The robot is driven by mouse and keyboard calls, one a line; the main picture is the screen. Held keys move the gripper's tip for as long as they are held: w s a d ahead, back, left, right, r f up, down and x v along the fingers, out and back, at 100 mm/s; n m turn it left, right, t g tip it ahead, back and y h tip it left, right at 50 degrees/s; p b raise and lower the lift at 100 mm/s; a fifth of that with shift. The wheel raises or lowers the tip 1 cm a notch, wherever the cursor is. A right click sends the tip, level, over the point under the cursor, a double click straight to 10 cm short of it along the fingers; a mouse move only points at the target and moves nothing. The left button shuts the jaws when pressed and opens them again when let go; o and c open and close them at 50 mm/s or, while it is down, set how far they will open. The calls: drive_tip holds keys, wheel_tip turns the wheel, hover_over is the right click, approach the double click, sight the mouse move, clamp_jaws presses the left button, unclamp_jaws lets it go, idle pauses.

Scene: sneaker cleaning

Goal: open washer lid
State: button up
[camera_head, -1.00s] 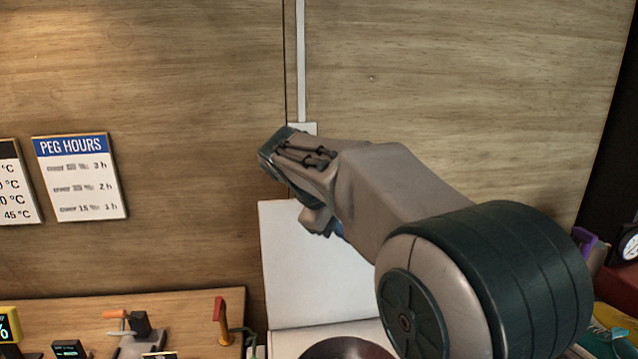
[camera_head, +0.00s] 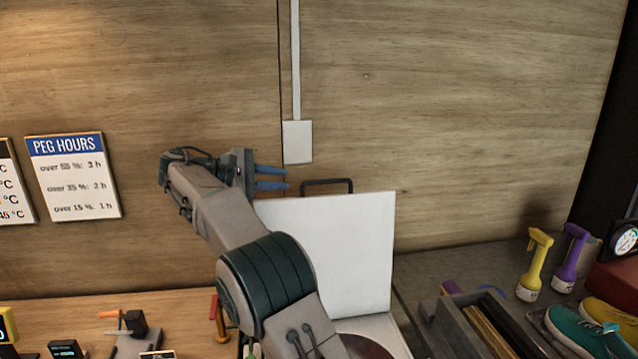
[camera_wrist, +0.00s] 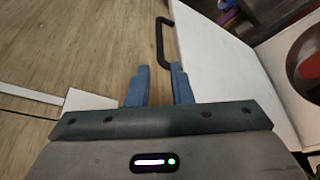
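The washer lid (camera_head: 340,250) is a white panel standing raised, almost upright, against the wooden wall, with a dark handle (camera_head: 327,184) along its top edge. The lid also shows in the wrist view (camera_wrist: 215,65), with the handle (camera_wrist: 161,40) ahead of my fingers. Part of the washer's round opening (camera_head: 368,347) shows below the lid. My gripper (camera_head: 287,178) is at the lid's upper left corner, its blue fingers pointing right. In the wrist view the two fingers (camera_wrist: 160,85) are apart with nothing between them. The handle is beyond the fingertips, not gripped.
A white wall box (camera_head: 297,142) with a conduit is on the wall just above the fingers. A wooden bench (camera_head: 180,310) with small tools is at lower left. At right are yellow (camera_head: 535,268) and purple (camera_head: 570,260) spray bottles, a grey tray (camera_head: 480,320) and sneakers (camera_head: 580,335).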

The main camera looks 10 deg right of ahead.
sight(314, 182)
drive_tip(key=p+x, duration=0.1)
drive_tip(key=x, duration=1)
drive_tip(key=shift+d, duration=0.2)
drive_tip(key=shift+f, duration=0.1)
clamp_jaws()
